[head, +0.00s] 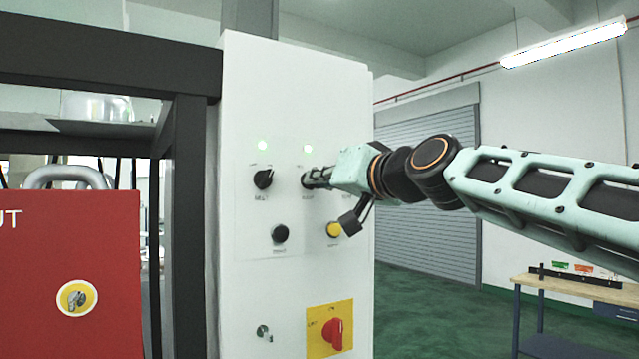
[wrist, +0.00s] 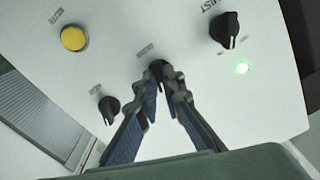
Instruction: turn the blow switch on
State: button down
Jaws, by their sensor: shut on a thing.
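The blow switch (head: 306,181) appears to be the middle black knob in the upper row on the white control panel; its label is too small to read surely. My gripper (head: 318,178) reaches it from the right and is shut on it. In the wrist view my gripper's fingers (wrist: 165,75) converge on this dark knob, which they mostly hide, so its pointer direction cannot be told. A lit green lamp (head: 308,149) sits just above it in the head view.
Another black knob (head: 263,179) is to the left, with its own lit green lamp (head: 262,145). A third knob (wrist: 109,108) is close beside my fingers. Below are a black button (head: 280,233), a yellow button (head: 334,229) and a red rotary switch (head: 333,331).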

jog(key=shift+m, duration=0.8)
jog(key=c, duration=2.1)
grip_release()
jog(key=shift+d, duration=0.1)
jog(key=v, duration=1.2)
